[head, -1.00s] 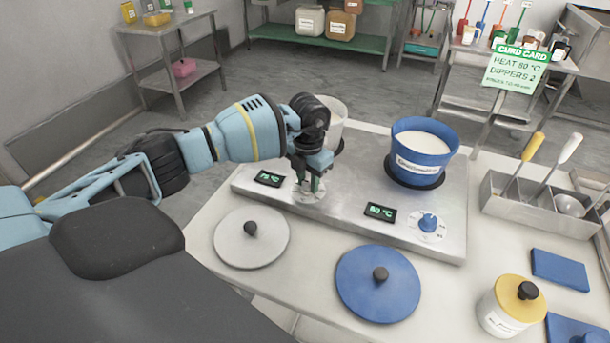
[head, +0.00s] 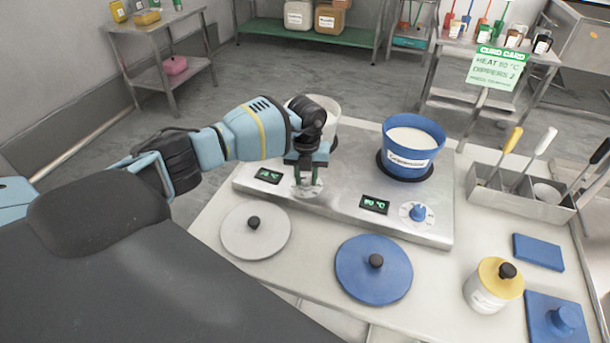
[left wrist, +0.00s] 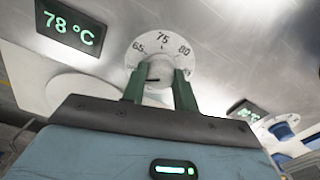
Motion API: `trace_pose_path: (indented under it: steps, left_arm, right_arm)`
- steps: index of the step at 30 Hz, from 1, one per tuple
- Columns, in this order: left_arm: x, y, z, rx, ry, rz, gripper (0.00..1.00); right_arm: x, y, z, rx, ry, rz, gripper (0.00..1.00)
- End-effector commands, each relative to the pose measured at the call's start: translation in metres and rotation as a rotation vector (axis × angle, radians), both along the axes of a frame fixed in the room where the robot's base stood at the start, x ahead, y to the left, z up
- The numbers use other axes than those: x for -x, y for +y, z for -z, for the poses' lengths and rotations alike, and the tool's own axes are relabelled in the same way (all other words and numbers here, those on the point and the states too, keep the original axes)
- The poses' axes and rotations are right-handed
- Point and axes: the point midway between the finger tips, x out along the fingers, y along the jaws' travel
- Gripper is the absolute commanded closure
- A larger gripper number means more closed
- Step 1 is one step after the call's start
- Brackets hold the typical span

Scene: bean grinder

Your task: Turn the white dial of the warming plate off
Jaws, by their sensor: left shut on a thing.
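The warming plate (head: 350,217) is a metal slab with two dials and two displays. My left gripper (head: 308,182) points down at its left dial. In the left wrist view, the green fingers are shut on the white dial (left wrist: 158,70), one on each side. The dial's round scale (left wrist: 140,48) shows 65, 75 and 80. The left display (left wrist: 70,25) reads 78 °C. The knob is mostly hidden by my gripper in the head view. The blue dial (head: 418,212) stands free at the right, beside its own display (head: 374,204). My right gripper is out of view.
A white pot (head: 325,108) stands behind my left gripper, partly hidden. A blue pot (head: 411,147) of white liquid stands on the plate's right side. A grey lid (head: 275,228) and a blue lid (head: 350,275) lie in front. A utensil holder (head: 520,193) is at the right.

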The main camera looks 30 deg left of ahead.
Motion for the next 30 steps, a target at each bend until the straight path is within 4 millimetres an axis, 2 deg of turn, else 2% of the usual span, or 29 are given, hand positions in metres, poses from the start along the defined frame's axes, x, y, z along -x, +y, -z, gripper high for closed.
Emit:
trace_pose_path:
  steps: [12, 13, 17, 26, 30]
  left_arm:
    - [-0.002, 0.001, -0.003, 0.001, -0.007, -0.010, 0.94]
    - [-0.002, 0.001, -0.003, 0.000, -0.007, -0.010, 0.69]
    - [-0.001, 0.001, -0.002, 0.000, -0.006, -0.009, 0.51]
    - [-0.001, 0.000, -0.002, 0.000, -0.002, -0.007, 0.49]
    - [-0.001, 0.000, -0.013, 0.001, -0.005, -0.006, 0.49]
  right_arm:
    - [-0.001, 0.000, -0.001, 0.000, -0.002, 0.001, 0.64]
    - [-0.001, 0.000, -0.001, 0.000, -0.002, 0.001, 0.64]
    - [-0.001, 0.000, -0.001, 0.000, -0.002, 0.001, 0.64]
    - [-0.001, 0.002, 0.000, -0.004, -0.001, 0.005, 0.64]
    - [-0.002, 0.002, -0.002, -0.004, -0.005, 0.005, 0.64]
